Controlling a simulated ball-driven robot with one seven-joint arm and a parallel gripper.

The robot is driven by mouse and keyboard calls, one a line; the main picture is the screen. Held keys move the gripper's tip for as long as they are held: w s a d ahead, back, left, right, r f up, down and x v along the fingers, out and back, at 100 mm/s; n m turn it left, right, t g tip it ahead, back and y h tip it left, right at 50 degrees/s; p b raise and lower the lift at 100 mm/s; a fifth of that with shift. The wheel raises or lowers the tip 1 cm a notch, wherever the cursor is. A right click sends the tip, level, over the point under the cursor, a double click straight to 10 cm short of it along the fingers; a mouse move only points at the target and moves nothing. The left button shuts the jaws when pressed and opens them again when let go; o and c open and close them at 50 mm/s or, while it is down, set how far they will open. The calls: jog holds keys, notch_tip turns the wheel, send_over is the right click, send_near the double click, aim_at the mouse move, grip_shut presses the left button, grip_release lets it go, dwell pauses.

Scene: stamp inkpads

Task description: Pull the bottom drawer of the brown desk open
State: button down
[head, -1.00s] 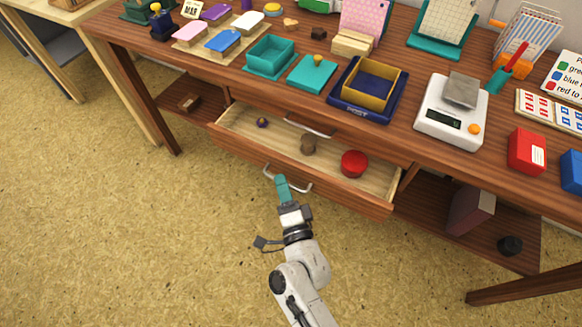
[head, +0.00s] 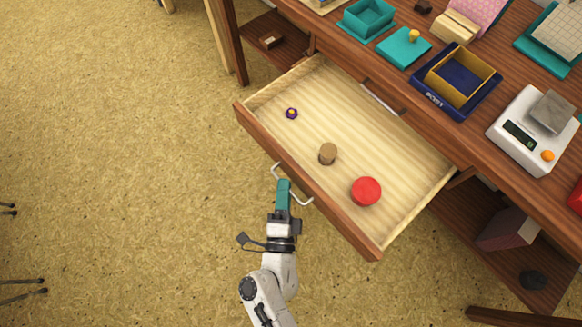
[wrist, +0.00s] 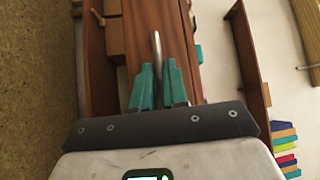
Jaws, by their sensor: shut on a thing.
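The brown desk (head: 330,48) stands across the upper right in the head view. Its open drawer (head: 262,133) sticks far out from under the desktop, with a pale wooden inside. A red round thing (head: 366,191), a brown cylinder (head: 328,154) and a small purple thing with a yellow middle (head: 291,113) stand in it. A metal bar handle (head: 306,200) is on the drawer front. My gripper (head: 284,185) is shut on this handle. In the wrist view, the teal fingers (wrist: 158,85) stand on either side of the handle bar (wrist: 157,45).
On the desktop are teal trays (head: 403,48), a blue box with a yellow inner tray (head: 430,100) and a white scale (head: 520,130). A second handle (head: 383,97) shows behind the open drawer. A lower shelf (head: 460,220) lies at right.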

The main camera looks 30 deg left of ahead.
jog(key=shift+s+f, duration=0.1)
jog(key=c, duration=1.2)
grip_release()
jog(key=v, duration=1)
jog(key=shift+s+d, duration=0.15)
jog(key=shift+s, duration=0.2)
